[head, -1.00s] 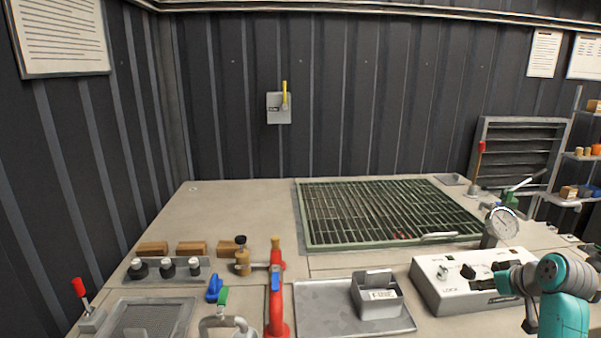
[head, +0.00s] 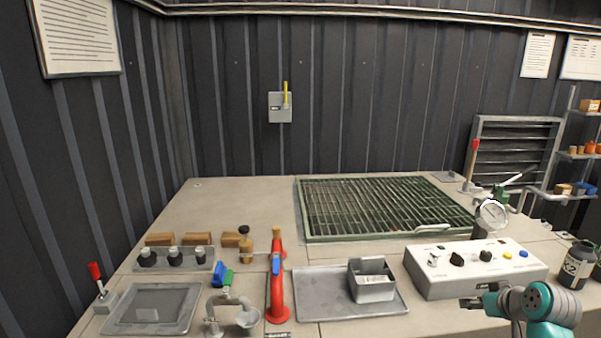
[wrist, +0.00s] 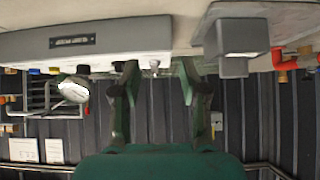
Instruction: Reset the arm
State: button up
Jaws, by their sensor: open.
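My arm shows at the lower right of the head view, folded low in front of the white control box (head: 475,284). The control box's front face (wrist: 100,42) lies above the fingers there. The gap between the gripper and the box cannot be judged exactly.
A grey bin (head: 373,286) stands on a metal tray (head: 320,290) left of my gripper. A red pipe (head: 277,295) with a blue handle is further left. A green grating (head: 380,210) and a pressure gauge (head: 490,215) lie behind. A dark jar (head: 577,266) stands at the right.

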jog(key=s+a+f+m+t+h, duration=0.1)
jog(key=s+a+f, duration=0.7)
jog(key=f, duration=0.2)
jog(key=s+a+f+m+t, duration=0.1)
jog(key=s+a+f, duration=0.7)
jog(key=f, duration=0.2)
jog(key=s+a+t, duration=0.1)
jog(key=s+a, duration=0.4)
jog(key=s, duration=0.6)
jog(key=s+a+t, duration=0.1)
jog(key=s+a, duration=0.3)
jog(key=s, duration=0.8)
jog(key=s+a+r+n+t, duration=0.1)
jog(key=s+a+r, duration=0.2)
jog(key=s+r, duration=0.9)
jog(key=shift+s+a+r+n+t+y, duration=0.2)
jog(key=shift+s+n+t+y, duration=0.15)
jog(key=shift+s, duration=0.9)
